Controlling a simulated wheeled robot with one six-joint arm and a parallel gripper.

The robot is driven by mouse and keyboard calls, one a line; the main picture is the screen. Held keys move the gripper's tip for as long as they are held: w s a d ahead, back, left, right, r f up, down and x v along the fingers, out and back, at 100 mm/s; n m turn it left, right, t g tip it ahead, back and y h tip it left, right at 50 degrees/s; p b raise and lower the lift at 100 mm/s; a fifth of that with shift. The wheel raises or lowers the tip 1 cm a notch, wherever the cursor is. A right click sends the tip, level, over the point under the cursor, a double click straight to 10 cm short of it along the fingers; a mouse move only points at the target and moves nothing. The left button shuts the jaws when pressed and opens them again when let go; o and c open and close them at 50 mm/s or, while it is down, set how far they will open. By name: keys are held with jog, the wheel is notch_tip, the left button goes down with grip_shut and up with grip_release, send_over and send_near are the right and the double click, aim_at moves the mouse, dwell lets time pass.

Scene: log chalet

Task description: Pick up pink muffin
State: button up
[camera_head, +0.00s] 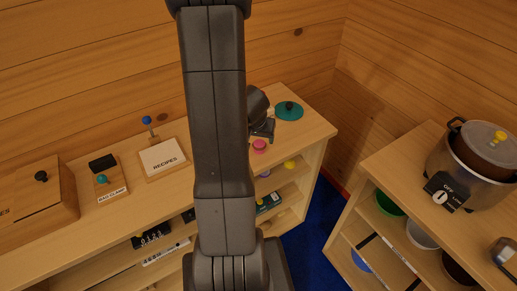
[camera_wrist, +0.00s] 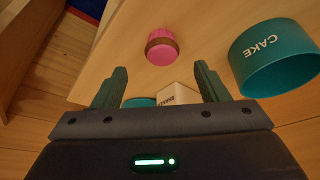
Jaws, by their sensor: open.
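The pink muffin (camera_wrist: 162,46), with a pink top and a brown band, sits on the wooden top in the upper middle of the wrist view. It also shows in the head view (camera_head: 259,146), small, just right of my arm. My gripper (camera_wrist: 158,84) is open and empty. Its two dark fingers point toward the muffin, which appears beyond the fingertips and between their lines, not touching either. In the head view my gripper (camera_head: 260,118) is partly hidden behind my arm, over the wooden top.
A teal container marked CAKE (camera_wrist: 262,72) stands right of the muffin in the wrist view. A white block (camera_wrist: 179,94) and a teal item (camera_wrist: 140,102) show between the fingers. A pot (camera_head: 478,150) is on the right counter.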

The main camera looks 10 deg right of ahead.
aim_at(259, 144)
jog(key=shift+b+x, duration=1.85)
jog(key=shift+x, duration=1.7)
jog(key=shift+w+a, duration=0.1)
jog(key=c, duration=1)
jog(key=shift+r, duration=0.1)
jog(key=shift+c, duration=0.2)
